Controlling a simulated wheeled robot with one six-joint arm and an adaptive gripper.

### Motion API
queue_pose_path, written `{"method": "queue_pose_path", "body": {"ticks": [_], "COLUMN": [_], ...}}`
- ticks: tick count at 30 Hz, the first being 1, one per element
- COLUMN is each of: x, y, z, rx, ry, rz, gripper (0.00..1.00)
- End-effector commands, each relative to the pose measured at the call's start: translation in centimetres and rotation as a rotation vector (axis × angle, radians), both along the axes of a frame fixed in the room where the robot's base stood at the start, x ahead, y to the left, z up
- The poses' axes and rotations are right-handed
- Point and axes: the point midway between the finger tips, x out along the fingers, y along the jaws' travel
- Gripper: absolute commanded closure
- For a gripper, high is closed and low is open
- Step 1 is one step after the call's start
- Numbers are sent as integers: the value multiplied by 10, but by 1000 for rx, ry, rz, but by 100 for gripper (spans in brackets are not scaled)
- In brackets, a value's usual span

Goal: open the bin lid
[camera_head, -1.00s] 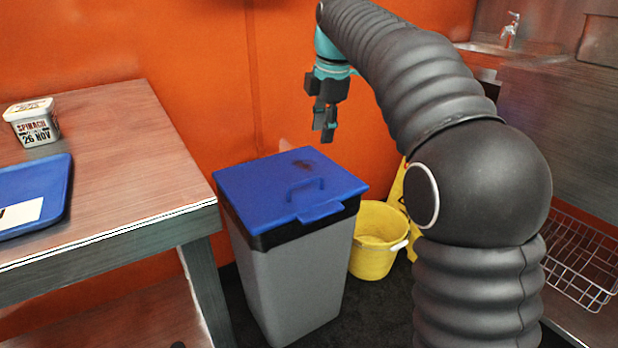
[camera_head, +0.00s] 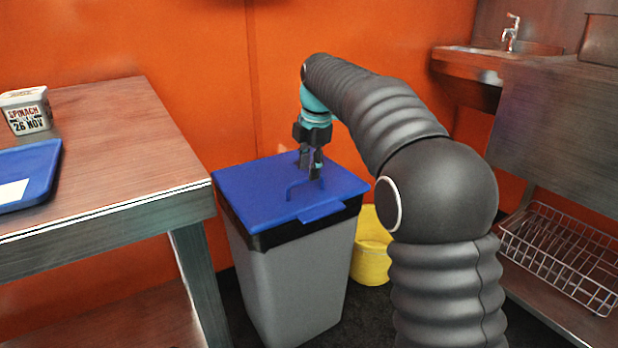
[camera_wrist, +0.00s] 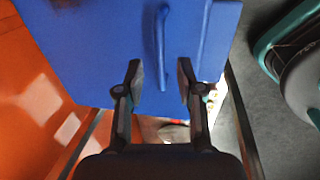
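The bin (camera_head: 290,280) has a grey body, a black rim and a blue lid (camera_head: 245,195), which lies shut on top. A blue handle (camera_head: 293,188) stands up from the lid, and a tab sticks out at its front edge. My gripper (camera_head: 311,174) points down just above the lid, close to the handle. In the wrist view my gripper (camera_wrist: 158,75) has its fingers apart, with the end of the handle (camera_wrist: 162,30) lying ahead, between their lines. Nothing is held. I cannot tell whether a finger touches the lid.
A wooden-topped table (camera_head: 130,150) stands left of the bin, with a blue tray (camera_head: 48,165) and a spinach tub (camera_head: 27,110). A yellow bucket (camera_head: 371,250) is right of the bin. A wire rack (camera_head: 560,250) and a sink (camera_head: 490,50) are at the right. The orange wall is behind.

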Motion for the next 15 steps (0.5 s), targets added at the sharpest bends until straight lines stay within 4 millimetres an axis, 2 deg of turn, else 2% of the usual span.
{"method": "queue_pose_path", "body": {"ticks": [1, 6, 15], "x": [1, 3, 4], "y": [1, 2, 3], "z": [-8, -20, -22], "rx": [0, -1, 0], "ry": [2, 1, 0], "rz": [0, 0, 0], "gripper": [63, 63, 63]}}
